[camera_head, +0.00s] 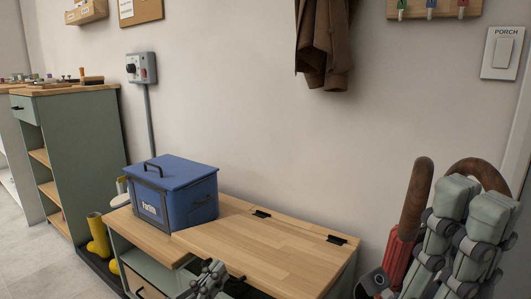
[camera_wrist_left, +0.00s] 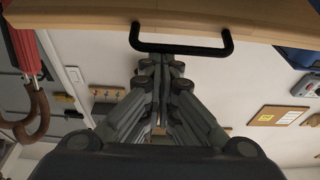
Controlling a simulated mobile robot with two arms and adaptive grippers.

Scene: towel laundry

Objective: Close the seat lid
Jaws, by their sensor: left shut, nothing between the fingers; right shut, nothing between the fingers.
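The seat lid (camera_head: 275,238) is a wooden panel with black hinges on its back edge. Its front edge looks raised above the fixed bench top (camera_head: 122,217), with a dark gap below. In the left wrist view, the lid's wooden edge (camera_wrist_left: 85,18) carries a black bar handle (camera_wrist_left: 182,48). My left gripper (camera_head: 214,268) is at the lid's front edge in the head view. Its shut, empty fingers (camera_wrist_left: 160,65) are just short of the handle; contact cannot be told. My right gripper (camera_head: 474,195) is shut and empty, upright at the right, away from the lid.
A blue lidded box (camera_head: 187,190) stands on the bench left of the lid. A red umbrella (camera_head: 400,252) with a brown handle stands at the right, behind my right gripper. Yellow boots (camera_head: 98,235) stand left of the bench. A brown coat (camera_head: 325,45) hangs above.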

